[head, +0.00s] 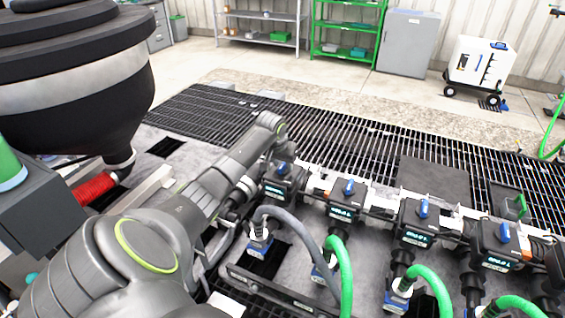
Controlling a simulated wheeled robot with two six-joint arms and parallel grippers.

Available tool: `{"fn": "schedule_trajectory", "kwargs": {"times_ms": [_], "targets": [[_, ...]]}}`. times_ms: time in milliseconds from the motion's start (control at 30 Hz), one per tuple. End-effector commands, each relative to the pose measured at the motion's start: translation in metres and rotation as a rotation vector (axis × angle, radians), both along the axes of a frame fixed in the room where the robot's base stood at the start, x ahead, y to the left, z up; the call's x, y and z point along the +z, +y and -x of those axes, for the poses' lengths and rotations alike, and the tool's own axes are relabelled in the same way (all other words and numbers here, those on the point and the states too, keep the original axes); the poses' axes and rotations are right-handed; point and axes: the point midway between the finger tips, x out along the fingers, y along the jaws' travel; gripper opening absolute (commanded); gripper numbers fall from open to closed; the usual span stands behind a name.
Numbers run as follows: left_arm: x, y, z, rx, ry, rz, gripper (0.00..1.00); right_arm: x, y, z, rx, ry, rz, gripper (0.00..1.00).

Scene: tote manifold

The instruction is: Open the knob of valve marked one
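A row of several black valve boxes runs along a pipe, each with a blue knob on top and a small lit display. The leftmost valve (283,187) has its blue knob (282,168) just below the end of my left arm. Other blue knobs show on the second valve (349,187), the third valve (423,208) and the fourth valve (503,232). The markings are too small to read, so I cannot tell which is one. My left gripper (283,150) is over the leftmost knob; its fingers are too small and hidden to judge. My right gripper is out of view.
A grey hose (298,225) and green hoses (345,275) arch in front of the valves. A large dark vessel (80,80) stands at left. Black floor grating (360,140) lies behind the row. Shelves, a grey cabinet (408,42) and a white wheeled tote (480,65) stand farther back.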

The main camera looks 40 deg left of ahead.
Motion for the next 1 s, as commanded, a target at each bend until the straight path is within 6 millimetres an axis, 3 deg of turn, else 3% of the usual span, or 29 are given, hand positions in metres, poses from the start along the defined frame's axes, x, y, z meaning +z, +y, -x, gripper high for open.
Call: {"fn": "schedule_trajectory", "kwargs": {"times_ms": [67, 367, 667, 1000], "targets": [[0.000, 0.000, 0.000, 0.000, 0.000, 0.000, 0.35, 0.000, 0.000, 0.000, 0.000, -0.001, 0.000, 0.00], [0.000, 0.000, 0.000, 0.000, 0.000, 0.000, 0.00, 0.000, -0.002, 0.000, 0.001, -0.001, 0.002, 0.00], [0.002, 0.000, 0.000, 0.022, 0.001, 0.000, 0.00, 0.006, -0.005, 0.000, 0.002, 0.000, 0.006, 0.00], [0.006, -0.002, 0.000, 0.209, 0.003, 0.002, 0.00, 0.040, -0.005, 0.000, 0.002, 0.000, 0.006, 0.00]]}}
